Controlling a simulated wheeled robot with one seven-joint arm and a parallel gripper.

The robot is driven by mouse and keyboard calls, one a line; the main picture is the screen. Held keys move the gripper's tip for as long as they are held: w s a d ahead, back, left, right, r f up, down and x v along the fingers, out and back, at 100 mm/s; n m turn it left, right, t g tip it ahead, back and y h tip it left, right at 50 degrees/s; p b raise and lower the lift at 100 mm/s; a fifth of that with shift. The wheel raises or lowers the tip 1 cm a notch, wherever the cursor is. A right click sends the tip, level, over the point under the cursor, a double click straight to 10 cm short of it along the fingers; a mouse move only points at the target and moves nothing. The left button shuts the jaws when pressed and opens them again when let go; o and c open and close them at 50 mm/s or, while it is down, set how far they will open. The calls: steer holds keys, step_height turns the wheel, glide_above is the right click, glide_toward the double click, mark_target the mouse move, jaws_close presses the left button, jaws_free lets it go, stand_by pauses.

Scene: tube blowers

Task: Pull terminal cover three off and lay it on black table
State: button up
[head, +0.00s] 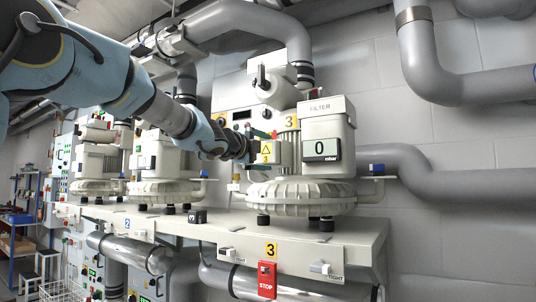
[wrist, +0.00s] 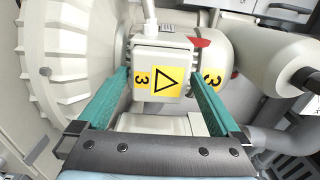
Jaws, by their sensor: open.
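Terminal cover three (wrist: 162,58) is a pale box with a yellow label bearing a 3 and a warning triangle. It sits on the side of blower three's motor (wrist: 218,60); in the head view the cover (head: 267,149) shows beside the big yellow 3. My gripper (wrist: 157,76) is open, its two green fingers on either side of the cover in the wrist view. Whether they touch it cannot be told. In the head view my gripper (head: 256,148) is right at the cover, partly hiding it. I see no black table in either view.
Blower three's round ribbed housing (head: 300,196) stands on a pale bench (head: 350,226), with a filter box (head: 326,125) close to the right of the cover. Grey pipes (head: 250,25) pass above. Further blowers (head: 160,155) and a blue shelf rack (head: 20,220) stand left.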

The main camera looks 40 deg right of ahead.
steer(key=shift+c, duration=0.4)
jaws_close()
stand_by(0.6)
steer(key=shift+a, duration=0.1)
steer(key=v, duration=0.5)
steer(key=shift+s+a, duration=0.1)
steer(key=shift+a, duration=0.3)
stand_by(0.7)
stand_by(0.7)
